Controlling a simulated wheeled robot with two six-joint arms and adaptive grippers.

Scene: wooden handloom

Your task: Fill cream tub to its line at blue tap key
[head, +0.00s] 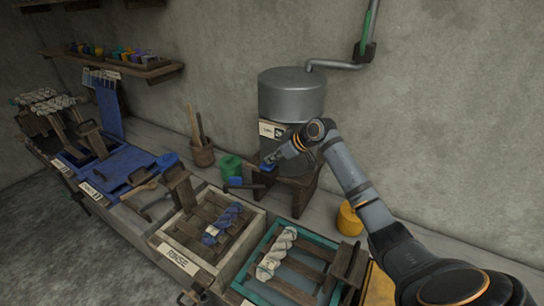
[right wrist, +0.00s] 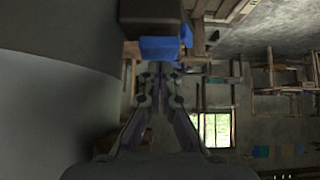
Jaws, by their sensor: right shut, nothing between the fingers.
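The grey metal tank (head: 291,97) stands on a dark wooden stand against the wall, with a small label on its front. My right gripper (head: 275,160) is shut and empty at the lower left of the tank, by the blue tap key (head: 267,167). In the right wrist view the blue key (right wrist: 160,47) is just beyond the closed fingertips (right wrist: 158,70); whether they touch it I cannot tell. The tank's curved side fills the left of that view. My left gripper is not in view.
A green tub (head: 231,167) stands left of the stand and a yellow tub (head: 349,219) right of it. The cream-rimmed rinse vat (head: 176,257) and a teal-rimmed vat (head: 250,268) with skeins are in front. A wooden pot (head: 203,153) holds sticks.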

